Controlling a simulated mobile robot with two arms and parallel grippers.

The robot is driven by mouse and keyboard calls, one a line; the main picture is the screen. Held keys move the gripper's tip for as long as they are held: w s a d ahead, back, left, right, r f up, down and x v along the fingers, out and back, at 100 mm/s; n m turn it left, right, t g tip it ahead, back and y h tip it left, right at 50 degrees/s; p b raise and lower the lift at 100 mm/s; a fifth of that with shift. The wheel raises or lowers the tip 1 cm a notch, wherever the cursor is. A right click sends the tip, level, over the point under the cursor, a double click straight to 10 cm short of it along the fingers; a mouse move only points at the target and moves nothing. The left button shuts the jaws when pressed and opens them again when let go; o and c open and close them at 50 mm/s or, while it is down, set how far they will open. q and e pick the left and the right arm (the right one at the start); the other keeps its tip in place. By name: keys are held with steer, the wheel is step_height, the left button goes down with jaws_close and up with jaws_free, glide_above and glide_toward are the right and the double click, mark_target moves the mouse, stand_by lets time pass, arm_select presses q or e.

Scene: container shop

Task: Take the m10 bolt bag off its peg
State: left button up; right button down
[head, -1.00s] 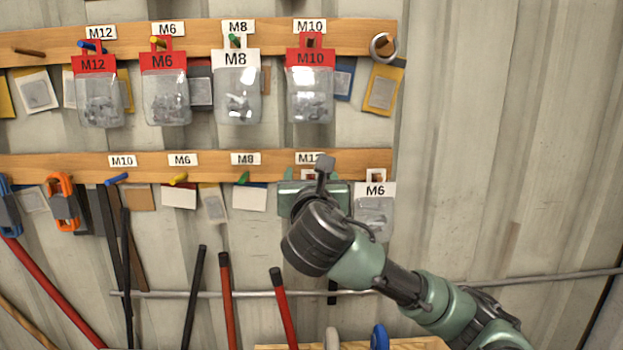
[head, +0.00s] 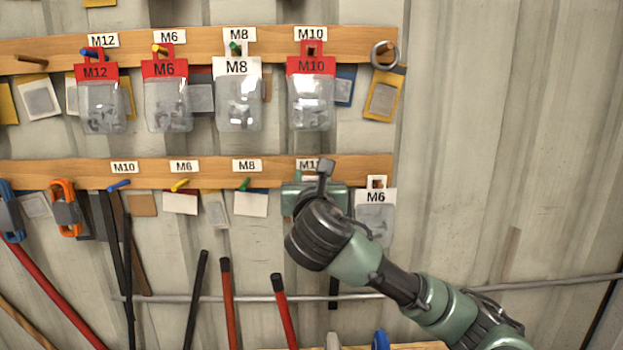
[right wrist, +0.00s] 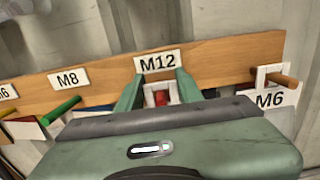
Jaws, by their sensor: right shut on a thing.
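My right gripper (right wrist: 160,84) is in front of the lower board, under the M12 label, with its two green fingers around a white hang tab (right wrist: 149,93). A red peg end shows in the tab's opening. The rest of that thing and any print on it are hidden behind my right gripper, also in the head view (head: 316,192). A bag with a red M10 header (head: 310,67) hangs on the upper board under an M10 label, clear of my gripper. My left gripper is in neither view.
Bags marked M12 (head: 97,72), M6 (head: 165,68) and M8 (head: 237,68) hang along the upper board. A white-topped M6 bag (head: 375,197) hangs close right of my gripper. The blue (head: 119,185), yellow and green lower pegs are bare.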

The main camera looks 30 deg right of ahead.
steer(key=shift+r+p, duration=0.35)
steer(key=shift+p, duration=0.2)
steer(key=shift+s+a+p, duration=0.25)
steer(key=shift+s+p, duration=0.05)
steer(key=shift+s, duration=0.1)
steer(key=shift+p+v, duration=0.8)
steer(key=shift+v, duration=1)
steer(key=shift+r, duration=0.2)
